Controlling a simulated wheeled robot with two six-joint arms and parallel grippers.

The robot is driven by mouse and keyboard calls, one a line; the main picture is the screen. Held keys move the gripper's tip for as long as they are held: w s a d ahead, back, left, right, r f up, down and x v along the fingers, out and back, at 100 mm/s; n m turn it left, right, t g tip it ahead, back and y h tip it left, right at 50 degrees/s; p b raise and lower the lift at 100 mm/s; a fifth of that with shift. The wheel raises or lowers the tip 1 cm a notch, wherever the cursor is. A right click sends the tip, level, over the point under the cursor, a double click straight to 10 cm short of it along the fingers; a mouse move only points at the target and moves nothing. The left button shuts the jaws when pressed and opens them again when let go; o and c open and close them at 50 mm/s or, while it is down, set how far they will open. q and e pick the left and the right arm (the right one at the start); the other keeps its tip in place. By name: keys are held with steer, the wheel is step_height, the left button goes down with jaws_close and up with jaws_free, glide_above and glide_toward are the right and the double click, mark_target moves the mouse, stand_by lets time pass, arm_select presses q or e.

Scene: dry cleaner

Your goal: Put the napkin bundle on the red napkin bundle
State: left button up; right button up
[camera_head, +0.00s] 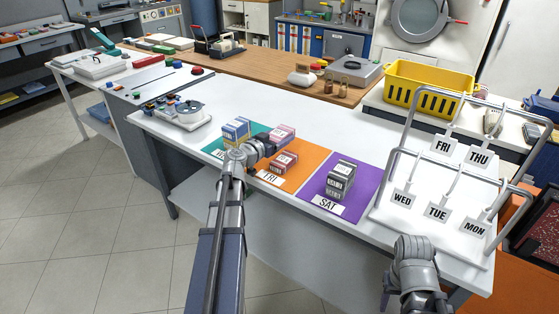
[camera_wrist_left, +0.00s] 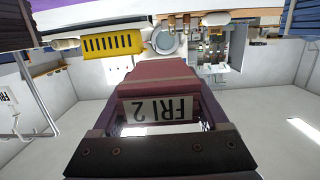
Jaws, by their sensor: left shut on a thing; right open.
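My left gripper (camera_head: 268,143) is shut on a dusky red napkin bundle (camera_head: 283,131). In the left wrist view this bundle (camera_wrist_left: 160,88) has a white label reading FRI 2, upside down, between the fingers. In the head view it is above the back of the orange FRI mat (camera_head: 304,155). A red napkin bundle (camera_head: 284,162) with a white label sits on that mat, nearer the front and just below the held one, apart from it. My right gripper (camera_head: 410,275) is empty and open at the lower right, in front of the rack; its fingertips are hard to make out.
Blue and yellow bundles (camera_head: 236,131) sit on the teal mat left of my left gripper. A dark grey bundle (camera_head: 341,178) stands on the purple SAT mat (camera_head: 318,192). A metal rack (camera_head: 385,205) with day tags stands right. The white table behind the mats is clear.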

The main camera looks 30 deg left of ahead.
mark_target(280, 163)
arm_select(q)
steer(key=shift+f+b, duration=4.25)
steer(key=shift+f, duration=0.4)
steer(key=shift+f, duration=0.15)
steer(key=o, duration=1.3)
steer(key=shift+r, duration=0.3)
steer(key=s, duration=0.4)
steer(key=s+r+p, duration=0.1)
steer(key=s, duration=0.3)
steer(key=s+a+p, duration=0.1)
steer(key=s, duration=0.3)
steer(key=shift+r, duration=0.3)
